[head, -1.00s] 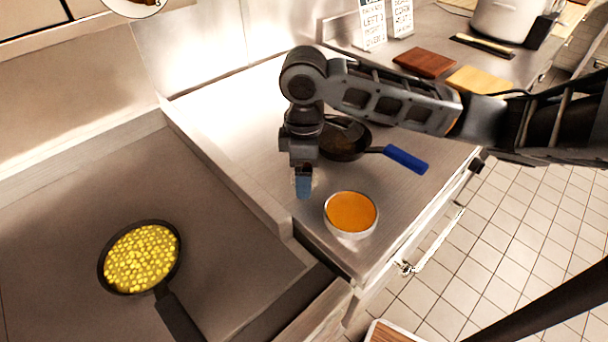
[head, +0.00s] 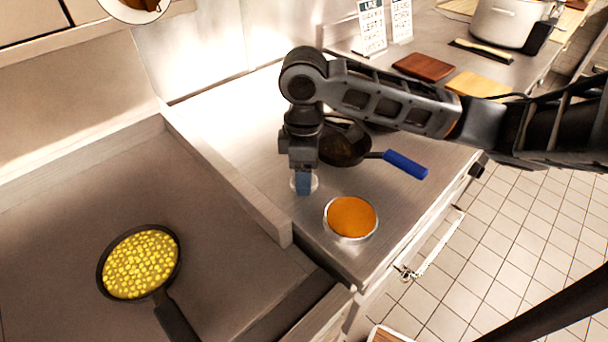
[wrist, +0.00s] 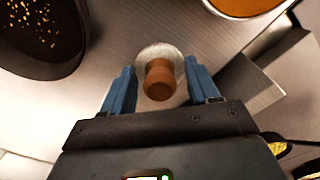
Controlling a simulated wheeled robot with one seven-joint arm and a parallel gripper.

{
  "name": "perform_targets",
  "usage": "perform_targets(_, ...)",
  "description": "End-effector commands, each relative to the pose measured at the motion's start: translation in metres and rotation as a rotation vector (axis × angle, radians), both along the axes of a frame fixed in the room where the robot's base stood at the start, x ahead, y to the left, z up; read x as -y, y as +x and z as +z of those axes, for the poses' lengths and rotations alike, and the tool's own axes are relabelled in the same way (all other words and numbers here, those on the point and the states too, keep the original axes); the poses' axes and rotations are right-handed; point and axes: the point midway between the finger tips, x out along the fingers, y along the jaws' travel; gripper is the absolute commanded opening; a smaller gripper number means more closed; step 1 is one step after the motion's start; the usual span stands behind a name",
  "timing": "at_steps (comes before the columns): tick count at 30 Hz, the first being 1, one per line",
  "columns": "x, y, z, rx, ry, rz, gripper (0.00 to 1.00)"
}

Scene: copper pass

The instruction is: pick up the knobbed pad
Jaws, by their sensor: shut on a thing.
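The knobbed pad (wrist: 160,52) is a pale grey round pad with a brown cylindrical knob (wrist: 159,84) in the wrist view. In the head view only the pale rim of the pad (head: 314,183) shows around my fingertips, and the knob is hidden. My gripper (head: 303,186) points down with blue fingers. In the wrist view its fingers (wrist: 162,85) stand on either side of the knob, shut on the knobbed pad. I cannot tell whether the pad is clear of the steel counter (head: 250,130).
A bowl of orange food (head: 351,217) stands close, to the right of my gripper. A dark pan with a blue handle (head: 405,164) is behind. A pan of yellow kernels (head: 140,263) is at left, past a raised metal ledge (head: 230,180). Boards (head: 424,67) lie farther back.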

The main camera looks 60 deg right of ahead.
Motion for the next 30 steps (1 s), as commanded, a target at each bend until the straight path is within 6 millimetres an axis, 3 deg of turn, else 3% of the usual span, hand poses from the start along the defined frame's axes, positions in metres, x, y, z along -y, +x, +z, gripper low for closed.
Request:
perform_targets(6, 0.000, 0.001, 0.033, 0.005, -0.002, 0.003, 0.30)
perform_targets(18, 0.076, -0.040, 0.082, 0.001, -0.003, -0.003, 0.30)
perform_targets(24, 0.097, -0.051, 0.097, 0.000, -0.001, -0.001, 0.30)
perform_targets(30, 0.104, -0.054, 0.103, 0.000, -0.001, 0.000, 0.30)
